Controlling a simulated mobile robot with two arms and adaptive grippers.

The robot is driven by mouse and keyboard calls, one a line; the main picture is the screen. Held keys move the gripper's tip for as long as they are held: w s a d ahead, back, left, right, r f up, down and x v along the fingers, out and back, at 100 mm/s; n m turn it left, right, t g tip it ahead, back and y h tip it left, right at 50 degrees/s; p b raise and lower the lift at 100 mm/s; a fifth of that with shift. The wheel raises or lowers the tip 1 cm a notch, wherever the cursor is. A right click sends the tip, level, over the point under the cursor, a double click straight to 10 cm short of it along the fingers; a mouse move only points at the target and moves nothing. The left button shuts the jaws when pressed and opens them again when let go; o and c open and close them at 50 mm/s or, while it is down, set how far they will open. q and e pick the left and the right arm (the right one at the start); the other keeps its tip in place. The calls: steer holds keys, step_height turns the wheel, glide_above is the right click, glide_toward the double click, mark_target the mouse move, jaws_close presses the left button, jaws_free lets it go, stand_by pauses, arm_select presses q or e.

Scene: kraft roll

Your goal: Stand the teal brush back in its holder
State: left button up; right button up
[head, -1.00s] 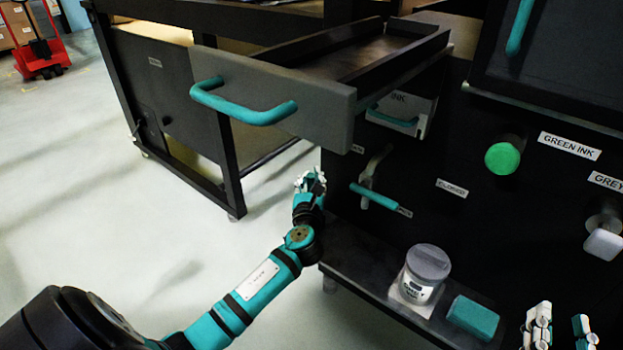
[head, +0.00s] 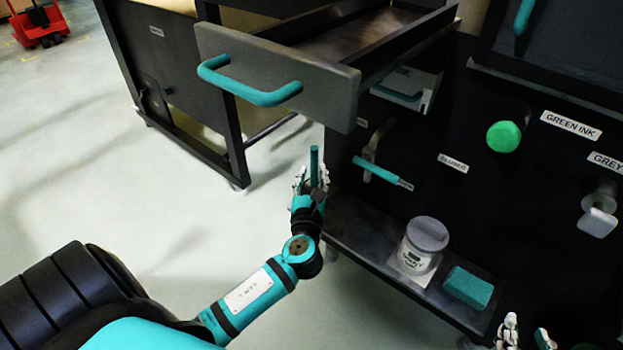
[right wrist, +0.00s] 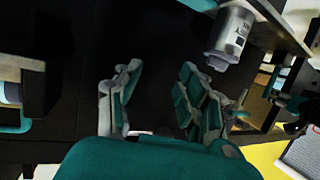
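A teal rod with a dark lower end, which looks like the teal brush (head: 314,163), stands upright in my left gripper (head: 309,180). The white fingers of my left gripper are on both sides of it, and its top sticks up above them. They are left of the cabinet, below the open drawer. My right gripper (head: 527,333) is at the lower right edge of the head view, partly cut off. In the right wrist view its fingers (right wrist: 160,95) are apart with nothing between them. I cannot make out a brush holder for certain.
An open drawer (head: 275,75) with a teal handle juts out above my left gripper. A lidded tin (head: 424,245) and a teal block (head: 468,288) sit on the cabinet's low ledge (head: 355,236). A teal-handled lever (head: 375,170) and a green knob (head: 504,136) stick out from the cabinet front.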

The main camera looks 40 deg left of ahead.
arm_select(q)
steer(key=s+d+n+g+h, duration=0.1)
steer(key=s+d+n+h, duration=0.5)
steer(key=d+n, duration=0.3)
steer(key=s+d+n+g+h, duration=0.1)
steer(key=s+d+n+h, duration=0.4)
steer(key=n, duration=1.3)
steer(key=s+d, duration=0.1)
steer(key=d, duration=0.3)
steer(key=shift+s+r+n+g+h, duration=0.25)
steer(key=shift+s+n+g+h, duration=0.05)
steer(key=shift+s+h, duration=0.1)
arm_select(e)
steer(key=shift+s+d+f+g, duration=0.2)
steer(key=shift+s+f+g, duration=0.2)
steer(key=shift+f, duration=0.35)
arm_select(q)
steer(key=shift+d, duration=0.1)
